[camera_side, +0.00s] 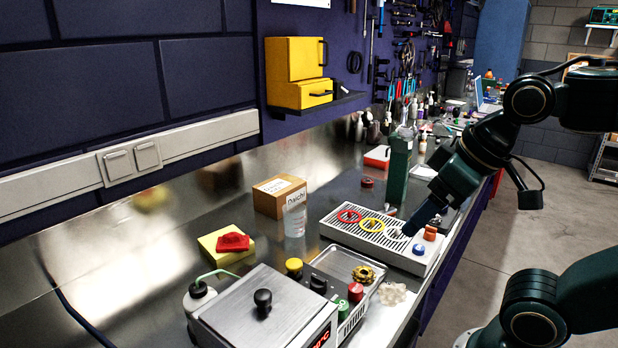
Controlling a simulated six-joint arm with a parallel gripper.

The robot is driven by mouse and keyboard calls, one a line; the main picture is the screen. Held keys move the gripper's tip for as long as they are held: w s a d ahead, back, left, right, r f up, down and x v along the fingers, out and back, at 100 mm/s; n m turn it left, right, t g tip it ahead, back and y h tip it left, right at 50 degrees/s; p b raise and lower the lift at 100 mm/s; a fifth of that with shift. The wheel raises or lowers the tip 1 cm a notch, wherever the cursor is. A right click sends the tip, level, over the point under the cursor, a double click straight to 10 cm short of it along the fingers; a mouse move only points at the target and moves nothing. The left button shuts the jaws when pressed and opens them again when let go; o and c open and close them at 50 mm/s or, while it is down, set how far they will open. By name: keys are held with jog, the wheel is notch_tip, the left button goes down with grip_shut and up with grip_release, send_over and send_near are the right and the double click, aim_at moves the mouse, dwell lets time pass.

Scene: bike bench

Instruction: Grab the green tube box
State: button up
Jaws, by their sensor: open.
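A tall dark green box (397,172), which looks like the green tube box, stands upright on the steel bench, right of centre. My gripper (405,232) points down and left over the right part of a white slotted tray (345,232), in front of the box and lower in the picture. It is open, and I see nothing held in it. It looks apart from the box. The fingertips are small and hard to make out, and my arm passes close to the box's right side in the picture.
Red (349,216) and yellow (371,225) rings lie on the tray. A cardboard box (279,196) and a clear cup (295,218) stand left of it. A lidded metal bath (265,312) is in front.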

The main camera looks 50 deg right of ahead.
jog(key=w+d+r+m+h, duration=0.25)
jog(key=w+d+m, duration=0.25)
jog(key=w+d, duration=0.25)
jog(key=w+d+r+m+h, duration=0.1)
jog(key=w+d+m+h, duration=0.35)
jog(key=w+d, duration=0.35)
jog(key=w+d+m+g+h, duration=0.1)
jog(key=d+m+h, duration=0.1)
jog(key=d, duration=0.5)
jog(key=w+d+m+g+h, duration=0.1)
jog(key=w+d+m+h, duration=0.1)
jog(key=d+h, duration=0.3)
jog(key=w+d+m+g+h, duration=0.1)
jog(key=d+m+h, duration=0.2)
jog(key=d, duration=0.7)
jog(key=shift+w+d+f+m+g+h, duration=0.25)
jog(key=shift+w+d+g+h, duration=0.05)
jog(key=shift+d+g+h, duration=0.1)
send_over(399, 158)
jog(key=f, duration=0.3)
jog(key=a+f, duration=0.1)
jog(key=f, duration=0.1)
jog(key=shift+f, duration=0.75)
jog(key=shift+f, duration=2.9)
